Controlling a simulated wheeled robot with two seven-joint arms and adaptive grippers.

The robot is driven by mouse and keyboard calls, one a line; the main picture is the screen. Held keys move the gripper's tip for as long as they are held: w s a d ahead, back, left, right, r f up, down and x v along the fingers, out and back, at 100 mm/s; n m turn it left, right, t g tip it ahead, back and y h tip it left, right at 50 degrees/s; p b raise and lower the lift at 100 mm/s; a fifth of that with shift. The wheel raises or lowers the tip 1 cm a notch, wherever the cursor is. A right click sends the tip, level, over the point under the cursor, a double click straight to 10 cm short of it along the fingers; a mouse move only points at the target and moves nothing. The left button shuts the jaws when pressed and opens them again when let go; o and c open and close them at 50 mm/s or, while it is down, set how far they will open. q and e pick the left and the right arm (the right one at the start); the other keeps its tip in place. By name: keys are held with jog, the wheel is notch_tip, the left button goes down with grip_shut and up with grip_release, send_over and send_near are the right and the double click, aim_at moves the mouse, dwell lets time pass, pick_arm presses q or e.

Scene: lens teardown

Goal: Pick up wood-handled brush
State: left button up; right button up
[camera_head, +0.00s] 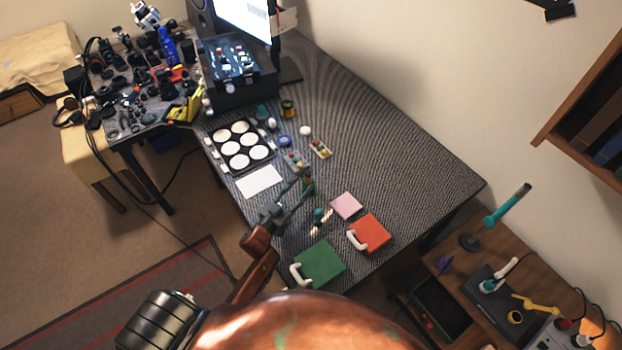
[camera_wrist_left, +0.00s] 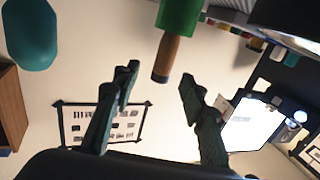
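A wooden handle with a green part, apparently the wood-handled brush (camera_wrist_left: 167,58), hangs from the top edge of the left wrist view, which looks upside down. Its wooden end shows between the tips of my left gripper (camera_wrist_left: 160,74). The two dark fingers are spread apart and do not visibly touch it. In the head view my left gripper (camera_head: 303,187) reaches over the table's near part, and a small green thing (camera_head: 308,184) by its fingertips may be the same brush, partly hidden. My right gripper is not in view.
A teal-topped item (camera_head: 319,214) stands right of the gripper. A pink pad (camera_head: 346,206), a red box (camera_head: 370,234) and a green box (camera_head: 319,264) lie nearby. A white sheet (camera_head: 259,182) and a black tray of white discs (camera_head: 216,137) lie left. The table's right side is clear.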

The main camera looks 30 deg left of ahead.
aim_at(306, 177)
pick_arm(q)
jog(key=shift+w+r, duration=0.1)
jog(key=shift+w, duration=0.7)
jog(key=w, duration=0.4)
jog(key=shift+w+d+r, duration=0.15)
jog(key=shift+d, duration=0.05)
jog(key=shift+w, duration=0.1)
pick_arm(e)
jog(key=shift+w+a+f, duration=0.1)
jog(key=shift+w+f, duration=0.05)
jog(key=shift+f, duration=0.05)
pick_arm(q)
jog(key=shift+c, duration=0.7)
jog(key=c, duration=0.5)
grip_shut()
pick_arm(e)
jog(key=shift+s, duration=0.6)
